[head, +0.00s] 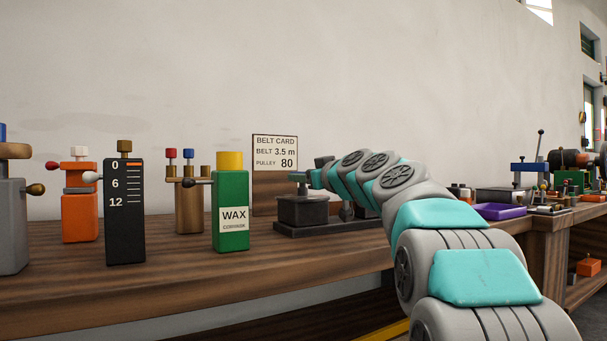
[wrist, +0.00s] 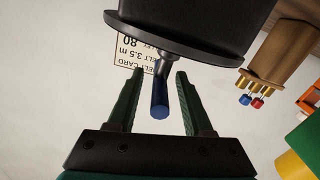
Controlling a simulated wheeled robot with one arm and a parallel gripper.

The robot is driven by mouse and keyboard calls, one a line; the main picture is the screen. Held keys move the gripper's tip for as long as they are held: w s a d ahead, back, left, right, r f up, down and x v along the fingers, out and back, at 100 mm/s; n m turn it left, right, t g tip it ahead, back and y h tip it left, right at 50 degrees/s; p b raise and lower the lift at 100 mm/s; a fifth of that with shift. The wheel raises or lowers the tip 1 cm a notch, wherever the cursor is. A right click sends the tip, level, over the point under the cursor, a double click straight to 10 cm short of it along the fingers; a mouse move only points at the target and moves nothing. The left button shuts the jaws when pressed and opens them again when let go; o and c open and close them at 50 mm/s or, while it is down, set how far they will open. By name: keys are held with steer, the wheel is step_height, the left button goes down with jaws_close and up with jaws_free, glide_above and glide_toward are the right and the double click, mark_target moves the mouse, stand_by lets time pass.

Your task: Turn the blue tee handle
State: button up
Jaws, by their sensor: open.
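The blue tee handle (wrist: 160,98) shows in the wrist view as a short blue bar with its round end towards the camera. It joins a grey stem on a dark housing (wrist: 195,32), which also stands on the bench in the head view (head: 302,210). My gripper (wrist: 157,73) is open, with one green finger on each side of the handle. A gap shows on both sides, so the fingers look clear of the bar. In the head view my arm reaches over to the housing, and the handle is too small and hidden to make out.
A green WAX block (head: 231,212) and a black numbered block (head: 124,210) stand left of the housing on the wooden bench (head: 200,272). The belt card (head: 275,152) stands behind it. A purple tray (head: 500,211) and other gear lie to the right.

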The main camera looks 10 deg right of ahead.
steer(key=shift+w+a, duration=0.1)
steer(key=shift+w, duration=0.15)
steer(key=shift+c, duration=0.2)
jaws_close()
stand_by(0.3)
